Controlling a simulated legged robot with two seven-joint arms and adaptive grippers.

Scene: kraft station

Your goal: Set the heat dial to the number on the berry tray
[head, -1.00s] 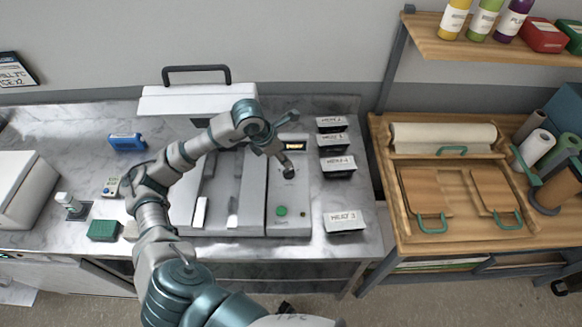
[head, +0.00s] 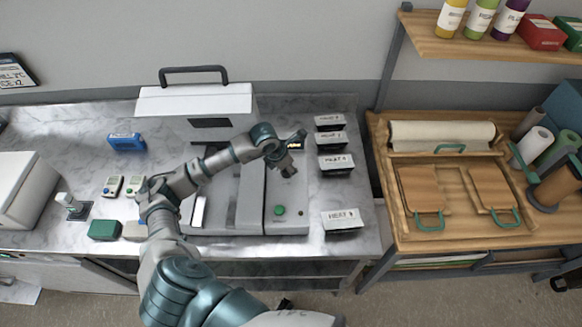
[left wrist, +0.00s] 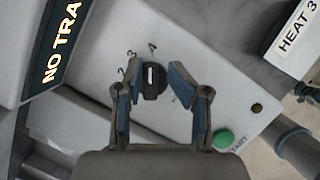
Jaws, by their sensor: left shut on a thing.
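The heat dial (left wrist: 152,82) is a small black knob with a white mark, on the pale panel of the press (head: 252,215). In the left wrist view its mark points toward the printed 4. My left gripper (left wrist: 155,68) has its fingers on either side of the dial and is shut on it; it also shows over the panel in the head view (head: 288,172), hiding the dial there. Several dark trays with white HEAT cards stand right of the press; the front one reads HEAT 3 (head: 343,220). I cannot tell which is the berry tray. My right gripper is not in view.
A green button (left wrist: 222,140) sits near the dial. A lit display (left wrist: 55,45) reads "NO TRA", cut off. The raised press lid (head: 195,100) stands behind. A wooden bench (head: 440,235) is at the right.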

